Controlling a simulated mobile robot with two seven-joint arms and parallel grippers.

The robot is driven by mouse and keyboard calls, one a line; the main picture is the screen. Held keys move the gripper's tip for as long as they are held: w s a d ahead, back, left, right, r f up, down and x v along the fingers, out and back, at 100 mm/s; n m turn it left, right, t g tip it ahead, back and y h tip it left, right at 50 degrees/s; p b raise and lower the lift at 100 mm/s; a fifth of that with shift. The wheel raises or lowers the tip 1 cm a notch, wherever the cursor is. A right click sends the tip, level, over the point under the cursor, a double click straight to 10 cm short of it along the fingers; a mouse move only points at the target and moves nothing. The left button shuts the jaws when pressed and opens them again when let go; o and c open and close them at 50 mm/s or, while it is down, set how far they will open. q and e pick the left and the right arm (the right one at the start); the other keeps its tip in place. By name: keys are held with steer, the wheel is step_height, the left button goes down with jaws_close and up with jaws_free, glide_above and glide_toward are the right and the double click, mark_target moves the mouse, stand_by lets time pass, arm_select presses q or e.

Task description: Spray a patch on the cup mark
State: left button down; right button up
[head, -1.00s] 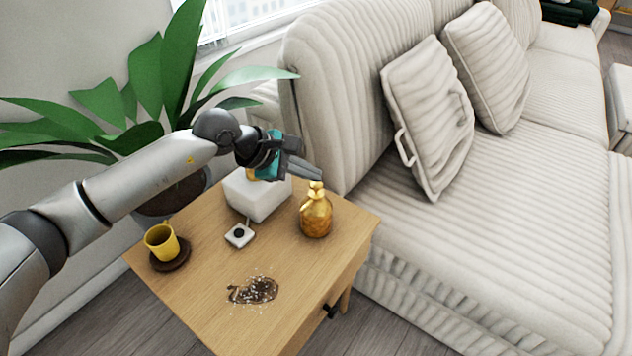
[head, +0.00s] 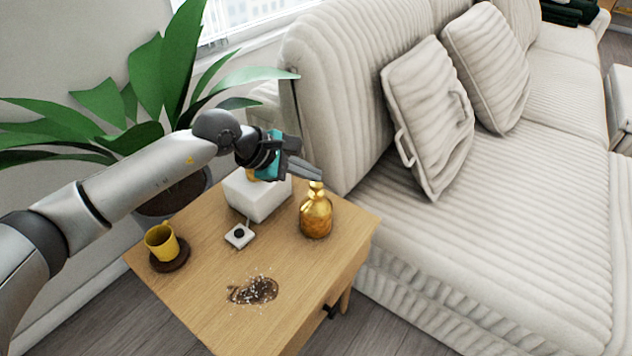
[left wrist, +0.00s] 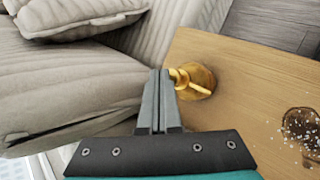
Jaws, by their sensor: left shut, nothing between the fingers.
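The cup mark (head: 252,291) is a dark brown stain with white specks near the front of the wooden side table (head: 200,317). It also shows at the right edge of the left wrist view (left wrist: 301,133). A golden spray bottle (head: 316,216) stands upright near the table's right side; the left wrist view shows it (left wrist: 203,78) just beyond the fingertips. My left gripper (head: 318,176) is shut and empty, just above and behind the bottle top. I cannot tell if it touches the bottle. My right gripper is not in view.
A yellow cup (head: 161,242) sits on a dark coaster (head: 171,262) at the table's left. A white box (head: 258,196) and a small white device (head: 239,236) stand behind the mark. A sofa (head: 480,230) borders the right; a plant (head: 145,90) stands behind.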

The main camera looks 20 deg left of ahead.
arm_select(q)
steer(key=shift+f, duration=0.15)
stand_by(0.5)
steer(key=shift+f+b, duration=0.3)
steer(key=shift+b, duration=0.15)
steer(key=shift+f, duration=0.1)
stand_by(0.4)
steer(key=shift+r+p, duration=0.3)
steer(key=shift+r, duration=0.2)
steer(key=shift+r+p, duration=2.05)
steer(key=shift+r, duration=1.05)
steer(key=shift+f, duration=0.1)
